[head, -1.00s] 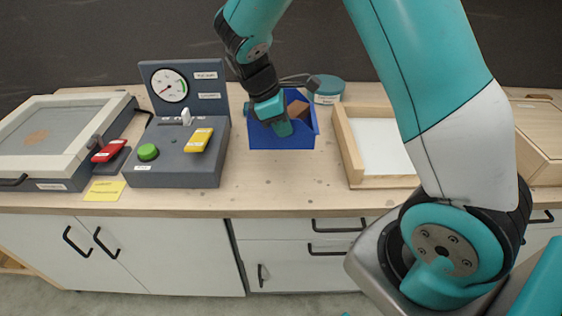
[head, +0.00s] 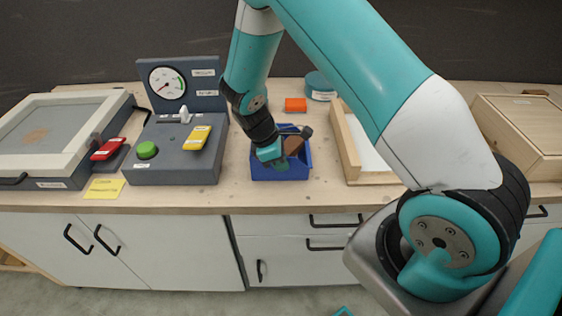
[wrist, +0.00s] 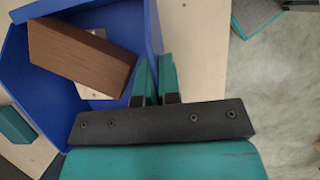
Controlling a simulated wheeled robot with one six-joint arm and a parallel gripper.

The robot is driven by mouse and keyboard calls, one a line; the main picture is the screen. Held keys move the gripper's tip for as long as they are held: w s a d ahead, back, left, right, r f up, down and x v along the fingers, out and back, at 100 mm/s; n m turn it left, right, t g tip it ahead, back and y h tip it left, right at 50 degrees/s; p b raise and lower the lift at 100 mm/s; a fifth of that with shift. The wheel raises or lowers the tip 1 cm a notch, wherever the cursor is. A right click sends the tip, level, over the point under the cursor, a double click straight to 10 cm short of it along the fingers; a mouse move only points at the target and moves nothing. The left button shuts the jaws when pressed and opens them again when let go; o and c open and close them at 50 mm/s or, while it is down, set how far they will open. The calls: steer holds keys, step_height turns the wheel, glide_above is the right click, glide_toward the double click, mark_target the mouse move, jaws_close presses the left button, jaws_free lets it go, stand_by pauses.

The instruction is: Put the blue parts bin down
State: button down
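The blue parts bin (head: 294,172) is over the wooden worktop near its front edge, right of the grey control panel. It looks level and at or just above the surface; I cannot tell if it touches. My gripper (head: 272,162) is at the bin's front wall. In the wrist view the two teal fingers (wrist: 157,80) close on the rim of the bin wall (wrist: 153,28), one on each side. A brown block (wrist: 80,52) lies tilted inside the bin, with a small pale piece (wrist: 92,92) partly under it. The fingertips are hidden in the head view.
The control panel (head: 175,170) with gauge and levers stands left. A wooden tray (head: 352,160) with a pale inside is close on the right. An orange block (head: 295,104) and a teal round container (head: 320,88) are behind. Bare worktop (head: 235,195) lies in front.

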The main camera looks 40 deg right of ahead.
steer(key=c, duration=1.7)
jaws_free()
steer(key=shift+f, duration=0.15)
steer(key=o, duration=0.4)
